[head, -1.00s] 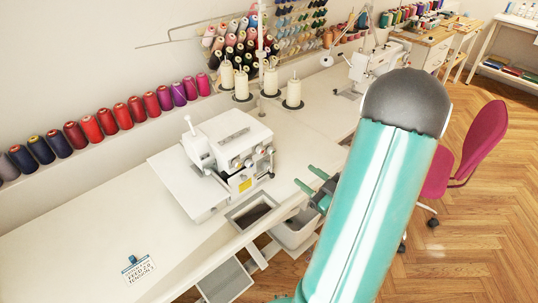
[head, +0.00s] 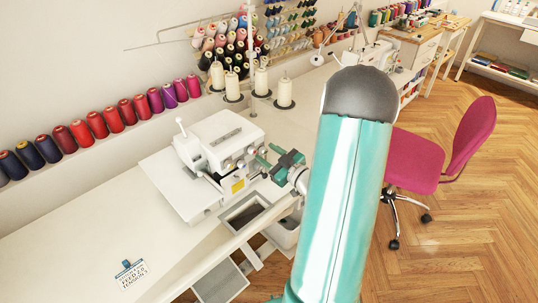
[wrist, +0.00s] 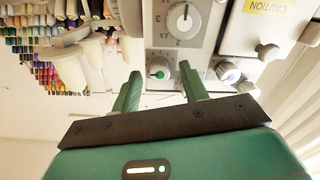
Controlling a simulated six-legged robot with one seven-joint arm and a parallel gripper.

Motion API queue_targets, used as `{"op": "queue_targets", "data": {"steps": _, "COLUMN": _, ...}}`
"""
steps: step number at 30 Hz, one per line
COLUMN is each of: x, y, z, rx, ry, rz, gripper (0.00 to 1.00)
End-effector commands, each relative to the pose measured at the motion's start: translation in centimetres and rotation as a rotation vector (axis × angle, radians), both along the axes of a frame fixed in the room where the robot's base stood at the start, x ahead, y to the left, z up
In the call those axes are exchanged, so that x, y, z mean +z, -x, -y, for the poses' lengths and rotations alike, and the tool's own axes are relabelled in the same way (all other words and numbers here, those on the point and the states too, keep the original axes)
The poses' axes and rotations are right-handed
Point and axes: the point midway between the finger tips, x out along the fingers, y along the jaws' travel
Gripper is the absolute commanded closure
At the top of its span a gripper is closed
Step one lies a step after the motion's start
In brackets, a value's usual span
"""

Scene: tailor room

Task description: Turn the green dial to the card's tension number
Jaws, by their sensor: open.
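The white serger (head: 218,150) stands on the table in the head view. In the wrist view its grey panel (wrist: 165,58) fills the upper middle. In the head view my gripper (head: 262,158) is at the machine's right front.
A larger numbered dial (wrist: 184,20) sits above the green one in the wrist view, and two silver knobs (wrist: 228,72) are to its right. Cream thread cones (head: 261,81) stand behind the machine. An open bin (head: 246,212) is at the table edge. A pink chair (head: 416,160) stands right.

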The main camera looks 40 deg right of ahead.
Motion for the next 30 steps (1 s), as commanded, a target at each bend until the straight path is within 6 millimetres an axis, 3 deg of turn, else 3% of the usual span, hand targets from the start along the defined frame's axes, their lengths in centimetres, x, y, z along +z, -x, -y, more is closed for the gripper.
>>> {"op": "queue_targets", "data": {"steps": 8, "x": -0.01, "y": -0.22, "z": -0.01, "rx": 0.0, "ry": 0.0, "rz": -0.001, "gripper": 0.56}}
{"op": "queue_targets", "data": {"steps": 15, "x": 0.0, "y": -0.19, "z": -0.01, "rx": 0.0, "ry": 0.0, "rz": -0.001, "gripper": 1.0}}
{"op": "queue_targets", "data": {"steps": 30, "x": -0.02, "y": -0.2, "z": -0.05, "rx": 0.001, "ry": 0.123, "rz": 0.002, "gripper": 1.0}}
